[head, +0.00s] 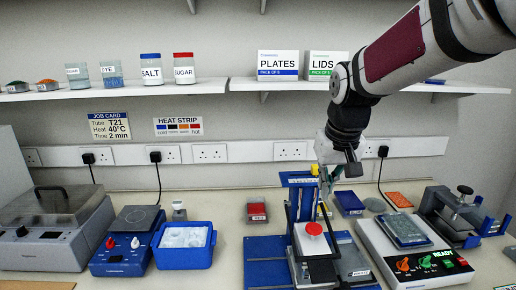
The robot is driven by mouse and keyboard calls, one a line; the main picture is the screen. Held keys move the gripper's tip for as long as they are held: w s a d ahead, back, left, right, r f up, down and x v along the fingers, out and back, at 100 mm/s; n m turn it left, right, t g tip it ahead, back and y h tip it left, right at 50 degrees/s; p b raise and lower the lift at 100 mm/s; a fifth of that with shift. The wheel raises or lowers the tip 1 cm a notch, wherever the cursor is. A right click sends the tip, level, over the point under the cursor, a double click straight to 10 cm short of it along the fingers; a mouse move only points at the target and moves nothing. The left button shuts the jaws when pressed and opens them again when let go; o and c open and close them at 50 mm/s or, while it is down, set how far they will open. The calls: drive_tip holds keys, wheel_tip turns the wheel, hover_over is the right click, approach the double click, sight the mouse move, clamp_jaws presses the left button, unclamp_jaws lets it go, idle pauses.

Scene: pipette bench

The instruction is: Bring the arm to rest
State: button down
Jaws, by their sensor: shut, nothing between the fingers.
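My arm reaches in from the upper right, in front of the shelf. My gripper (328,179) hangs at its end, pointing down over the bench behind the blue stand. It is shut with nothing in it. The blue upright stand (299,182) is just left of the gripper, with a blue base plate (262,262). A red round cap (314,229) sits on a white part of the stand, below and nearer than the gripper. The fingertips are small and partly lost against the stand, so I cannot tell whether they touch it.
A heater block showing READY (415,262) stands to the right, and a dark clamp device (452,212) is beyond it. A blue ice tub (184,262), a blue hotplate (125,262) and a grey lidded machine (50,240) stand left. The shelf (215,87) holds jars and boxes.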

drive_tip(key=s+r+t, duration=0.2)
drive_tip(key=s, duration=2.1)
drive_tip(key=shift+s, duration=0.35)
